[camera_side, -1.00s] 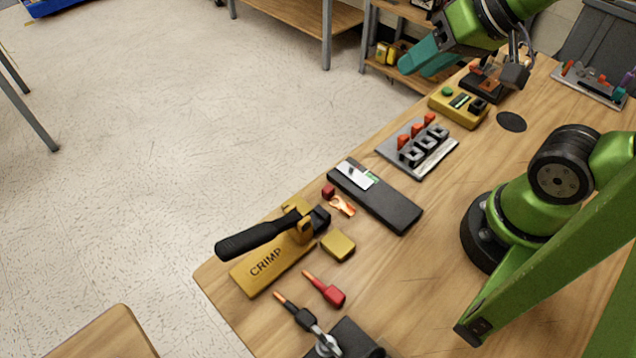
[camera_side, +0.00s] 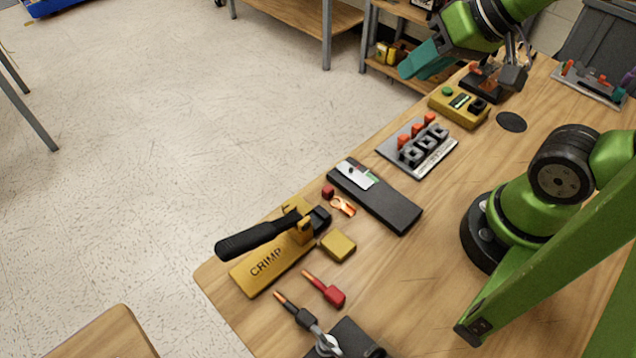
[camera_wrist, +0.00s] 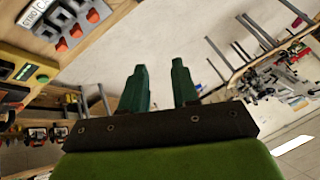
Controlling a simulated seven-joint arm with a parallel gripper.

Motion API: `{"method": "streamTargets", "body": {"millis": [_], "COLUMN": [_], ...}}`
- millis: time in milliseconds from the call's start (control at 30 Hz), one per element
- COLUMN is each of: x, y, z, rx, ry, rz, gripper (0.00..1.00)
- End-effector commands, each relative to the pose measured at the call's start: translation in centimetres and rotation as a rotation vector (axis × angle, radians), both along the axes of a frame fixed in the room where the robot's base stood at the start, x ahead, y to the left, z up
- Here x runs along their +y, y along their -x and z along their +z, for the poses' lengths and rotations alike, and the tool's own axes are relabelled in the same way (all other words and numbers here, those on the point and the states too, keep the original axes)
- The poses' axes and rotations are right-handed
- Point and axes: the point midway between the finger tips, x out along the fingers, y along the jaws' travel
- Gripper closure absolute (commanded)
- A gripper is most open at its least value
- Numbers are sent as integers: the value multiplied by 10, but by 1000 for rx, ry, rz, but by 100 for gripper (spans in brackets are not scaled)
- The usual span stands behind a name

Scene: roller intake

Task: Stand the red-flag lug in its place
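A small copper lug (camera_side: 343,206) lies on the wooden table in the side view, between the crimp tool and the long black block. A small red block (camera_side: 328,191) is close beside it; I cannot tell whether it is the lug's flag. My gripper (camera_side: 418,62) is high at the top right of the side view, far from the lug, its teal fingers pointing left over the table's far edge. In the wrist view my gripper (camera_wrist: 163,72) has its two fingers apart with nothing between them. The lug is not seen in the wrist view.
The yellow crimp tool (camera_side: 265,265) has a raised black handle. A grey rack (camera_side: 440,158) holds black units with orange levers. A yellow box (camera_side: 440,103) with a green button stands behind it. Red (camera_side: 325,288) and black connectors lie at the front.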

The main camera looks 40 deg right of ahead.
Motion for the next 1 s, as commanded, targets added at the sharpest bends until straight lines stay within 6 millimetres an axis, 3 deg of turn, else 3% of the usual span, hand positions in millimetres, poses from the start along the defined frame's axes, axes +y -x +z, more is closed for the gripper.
{"method": "streamTargets", "body": {"millis": [167,400,600,800,1000], "x": [29,88,122,125,123], "y": [-16,-47,-63,-72,-69], "z": [-19,-51,-73,-71,-107], "rx": [135,387,524,562,573], "ry": [34,158,263,297,298], "rz": [126,318,382,348,343], "gripper": [70,70,70,70,70]}}
